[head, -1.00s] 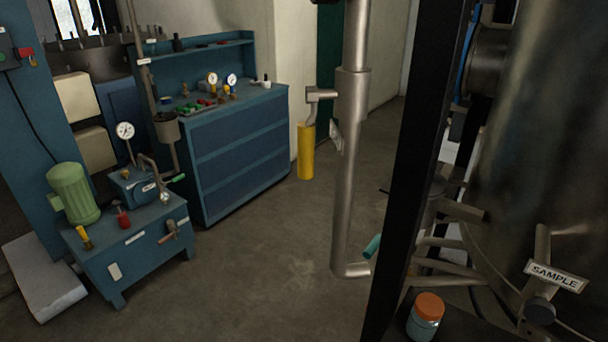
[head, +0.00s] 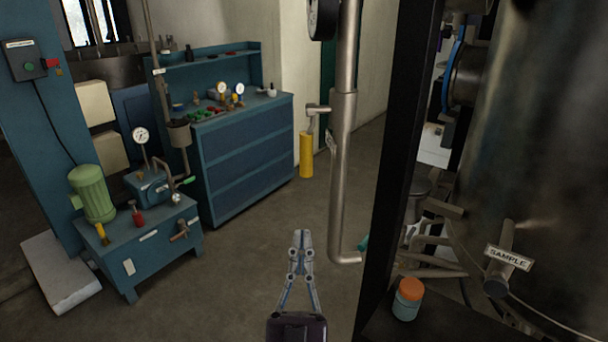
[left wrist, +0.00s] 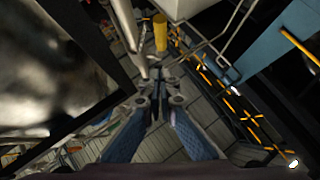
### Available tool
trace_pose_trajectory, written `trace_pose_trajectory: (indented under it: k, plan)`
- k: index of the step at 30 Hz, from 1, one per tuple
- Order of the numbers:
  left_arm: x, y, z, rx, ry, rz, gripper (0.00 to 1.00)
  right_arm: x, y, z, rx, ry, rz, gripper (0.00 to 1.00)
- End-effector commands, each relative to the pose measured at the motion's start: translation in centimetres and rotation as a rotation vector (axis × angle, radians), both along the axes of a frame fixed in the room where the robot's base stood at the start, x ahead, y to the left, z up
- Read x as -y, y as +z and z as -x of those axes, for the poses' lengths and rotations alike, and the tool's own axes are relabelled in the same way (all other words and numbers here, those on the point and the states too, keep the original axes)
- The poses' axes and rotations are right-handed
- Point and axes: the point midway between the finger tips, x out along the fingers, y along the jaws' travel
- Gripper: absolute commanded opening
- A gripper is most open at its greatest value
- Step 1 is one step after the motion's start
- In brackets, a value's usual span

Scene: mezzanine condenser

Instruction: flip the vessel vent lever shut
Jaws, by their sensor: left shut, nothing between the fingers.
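The large metal vessel (head: 540,140) fills the right of the head view, behind a black post. A grey vertical pipe (head: 343,150) stands left of the post. A teal handle (head: 362,243) shows at the pipe's bottom bend, mostly hidden by the post. I cannot tell whether it is the vent lever, and no lever is clearly marked as the vent. My left gripper (head: 303,238) is shut and empty, in front of and left of the pipe's lower end. It also shows in the left wrist view (left wrist: 156,90). My right gripper is not in view.
A jar with an orange lid (head: 408,298) stands on a dark ledge beside the post. A SAMPLE tag (head: 508,257) hangs by the vessel. A pump bench (head: 155,250) and a blue cabinet (head: 245,155) stand left.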

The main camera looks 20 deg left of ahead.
Motion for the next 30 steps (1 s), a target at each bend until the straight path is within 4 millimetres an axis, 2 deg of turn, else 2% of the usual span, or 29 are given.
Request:
trace_pose_trajectory:
  k: [3,11,16,20,30]
  plan:
    - [-0.3,0.7,0.3,0.017,0.01,0.005,0.0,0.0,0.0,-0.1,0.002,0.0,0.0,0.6]
    - [-0.2,0.6,0.3,0.014,0.008,0.004,0.0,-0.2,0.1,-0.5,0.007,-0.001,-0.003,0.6]
    - [-0.4,1.6,-0.5,0.015,0.008,0.003,0.0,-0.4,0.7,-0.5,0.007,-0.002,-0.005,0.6]
    - [-0.7,3.3,-1.9,0.016,0.007,0.003,0.0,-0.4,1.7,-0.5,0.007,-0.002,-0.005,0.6]
    - [-2.0,8.3,-7.0,0.015,0.008,0.003,0.0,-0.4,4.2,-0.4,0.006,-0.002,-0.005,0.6]
